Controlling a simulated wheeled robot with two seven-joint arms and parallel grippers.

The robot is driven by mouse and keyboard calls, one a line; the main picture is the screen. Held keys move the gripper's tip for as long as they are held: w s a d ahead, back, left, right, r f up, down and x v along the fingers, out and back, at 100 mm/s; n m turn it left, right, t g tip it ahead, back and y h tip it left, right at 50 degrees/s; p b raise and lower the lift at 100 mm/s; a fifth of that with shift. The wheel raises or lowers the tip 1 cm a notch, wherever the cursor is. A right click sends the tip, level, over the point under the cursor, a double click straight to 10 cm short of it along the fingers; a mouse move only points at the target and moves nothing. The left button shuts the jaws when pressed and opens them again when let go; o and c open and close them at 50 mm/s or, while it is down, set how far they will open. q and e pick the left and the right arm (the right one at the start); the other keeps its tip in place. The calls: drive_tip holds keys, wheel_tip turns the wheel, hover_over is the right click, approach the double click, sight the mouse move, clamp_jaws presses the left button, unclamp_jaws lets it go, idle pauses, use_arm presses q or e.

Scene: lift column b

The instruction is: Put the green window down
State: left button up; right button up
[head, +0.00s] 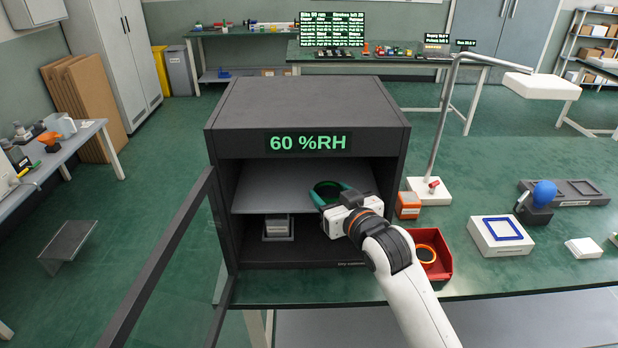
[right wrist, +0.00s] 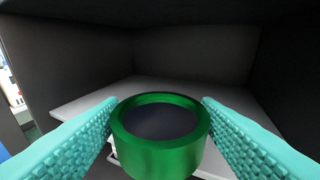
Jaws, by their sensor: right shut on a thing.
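The green window is a thick green ring (head: 315,197) with a dark pane, inside the dark cabinet marked 60 %RH (head: 307,100). In the right wrist view the ring (right wrist: 160,156) sits upright between the two teal fingers. My right gripper (head: 334,201) is shut on it, reaching in through the cabinet's open front. The window is over the front right part of the grey shelf (head: 262,190), which also shows in the wrist view (right wrist: 85,103). I cannot tell whether it touches the shelf. My left gripper is out of view.
The cabinet door (head: 160,262) stands open to the left. A grey block (head: 277,226) sits below the shelf. An orange box (head: 408,205) and a red bin (head: 440,262) with an orange ring (head: 426,256) stand right of the cabinet. The shelf's left part is clear.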

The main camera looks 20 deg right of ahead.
drive_tip(key=w, duration=0.3)
drive_tip(key=w+a, duration=0.1)
drive_tip(key=w, duration=0.7)
drive_tip(key=shift+a+p, duration=0.15)
drive_tip(key=shift+p, duration=0.25)
drive_tip(key=shift+w+f, duration=0.1)
drive_tip(key=shift+f, duration=1.7)
drive_tip(key=o, duration=1)
drive_tip(key=shift+f, duration=0.15)
drive_tip(key=shift+s, duration=0.2)
drive_tip(key=s, duration=0.3)
drive_tip(key=s+d+r, duration=0.1)
drive_tip(key=s, duration=0.3)
drive_tip(key=s+r, duration=0.1)
drive_tip(key=s, duration=0.3)
drive_tip(key=shift+s+d, duration=0.2)
drive_tip(key=shift+s, duration=0.05)
